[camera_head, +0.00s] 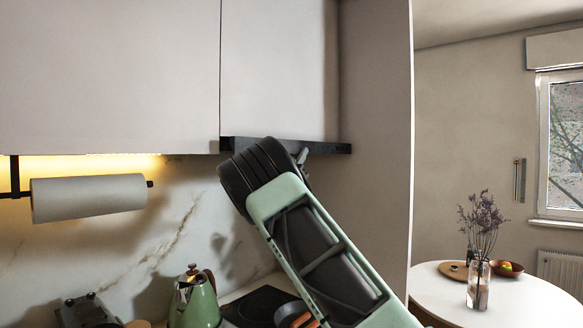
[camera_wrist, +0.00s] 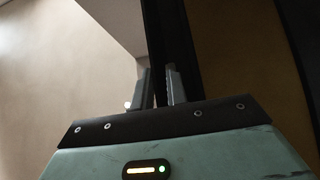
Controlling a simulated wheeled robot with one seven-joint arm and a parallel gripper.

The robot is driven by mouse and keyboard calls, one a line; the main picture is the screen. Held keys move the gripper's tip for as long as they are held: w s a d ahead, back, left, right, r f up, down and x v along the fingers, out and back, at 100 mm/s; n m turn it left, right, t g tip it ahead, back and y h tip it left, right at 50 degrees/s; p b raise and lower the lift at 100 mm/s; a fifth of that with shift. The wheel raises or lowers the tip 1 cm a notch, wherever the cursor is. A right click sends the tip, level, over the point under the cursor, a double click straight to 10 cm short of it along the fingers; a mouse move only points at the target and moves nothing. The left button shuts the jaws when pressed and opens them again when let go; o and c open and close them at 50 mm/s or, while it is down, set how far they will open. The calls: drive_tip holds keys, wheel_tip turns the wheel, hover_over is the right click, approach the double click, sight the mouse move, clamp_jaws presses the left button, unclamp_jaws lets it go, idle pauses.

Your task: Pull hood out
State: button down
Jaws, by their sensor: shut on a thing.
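The hood (camera_head: 328,148) is a thin dark strip under the white upper cabinets in the head view. Its front stands a little forward of the cabinet. My gripper (camera_head: 301,157) is at the hood's lower front edge, right of the strip's middle, and my arm hides part of the edge. In the wrist view the hood (camera_wrist: 172,45) is a dark bar running up from between the fingers. My gripper (camera_wrist: 158,88) has its two grey fingers on either side of this bar, shut on it.
A paper towel roll (camera_head: 88,197) hangs under the cabinets at left. A green kettle (camera_head: 193,302) and a pan (camera_head: 290,313) stand below by the dark hob (camera_head: 255,306). A tall side panel (camera_head: 385,120) is right of the hood. A round table (camera_head: 520,300) with a vase is further right.

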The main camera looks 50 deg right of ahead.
drive_tip(key=s+b, duration=0.7)
drive_tip(key=s, duration=0.4)
drive_tip(key=shift+d+g, duration=0.3)
drive_tip(key=shift+d, duration=0.15)
drive_tip(key=c, duration=1.4)
unclamp_jaws()
drive_tip(key=b+v, duration=0.5)
drive_tip(key=v, duration=1.2)
drive_tip(key=shift+f+b, duration=0.25)
drive_tip(key=shift+b, duration=0.1)
drive_tip(key=shift+a, duration=0.15)
